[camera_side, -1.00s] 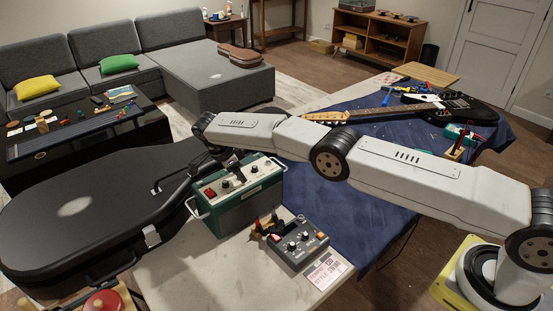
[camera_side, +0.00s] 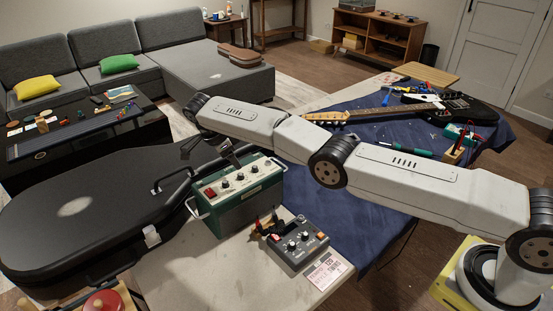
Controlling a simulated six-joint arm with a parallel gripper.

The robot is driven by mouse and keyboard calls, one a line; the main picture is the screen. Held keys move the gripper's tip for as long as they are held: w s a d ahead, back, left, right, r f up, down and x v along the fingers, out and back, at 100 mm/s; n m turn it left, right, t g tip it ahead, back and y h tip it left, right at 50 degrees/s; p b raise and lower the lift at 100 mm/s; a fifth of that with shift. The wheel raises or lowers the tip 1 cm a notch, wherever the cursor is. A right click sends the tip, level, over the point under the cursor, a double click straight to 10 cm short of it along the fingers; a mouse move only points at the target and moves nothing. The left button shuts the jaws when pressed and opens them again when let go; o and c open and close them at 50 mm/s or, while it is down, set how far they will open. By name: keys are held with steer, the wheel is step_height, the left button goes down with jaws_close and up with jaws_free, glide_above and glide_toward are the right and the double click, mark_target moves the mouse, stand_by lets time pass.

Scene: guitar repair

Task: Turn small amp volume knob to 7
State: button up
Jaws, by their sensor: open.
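The small amp (camera_side: 240,208), green with a pale control panel, stands on the pale worktop. Its panel (camera_side: 247,181) carries several dark knobs and a red part at the left end. Which knob is the volume, and what number it points at, is too small to read. My gripper (camera_side: 236,163) is open, pointing down just above and behind the panel, apart from the knobs in this view. My arm reaches across from the right above the amp.
A grey pedal box (camera_side: 296,244) with knobs and a printed card (camera_side: 326,271) lie right of the amp. A black guitar case (camera_side: 85,220) lies close on the left. A dark guitar (camera_side: 455,108) rests on the blue cloth (camera_side: 365,232).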

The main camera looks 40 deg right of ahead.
steer(key=shift+r, duration=2.25)
steer(key=s+d+r+n+t+y, duration=0.15)
steer(key=s+d+n, duration=0.25)
steer(key=s+n, duration=0.4)
steer(key=s+d+r+n+t+y, duration=0.1)
steer(key=s+d+r+n+y, duration=0.15)
steer(key=s+d+n, duration=0.35)
steer(key=s+f+n, duration=0.1)
steer(key=s+n, duration=0.2)
steer(key=s, duration=0.7)
steer(key=s+d+f+n+t, duration=0.1)
steer(key=s+n, duration=0.3)
steer(key=s, duration=0.6)
steer(key=shift+f, duration=0.4)
steer(key=shift+w+d, duration=0.1)
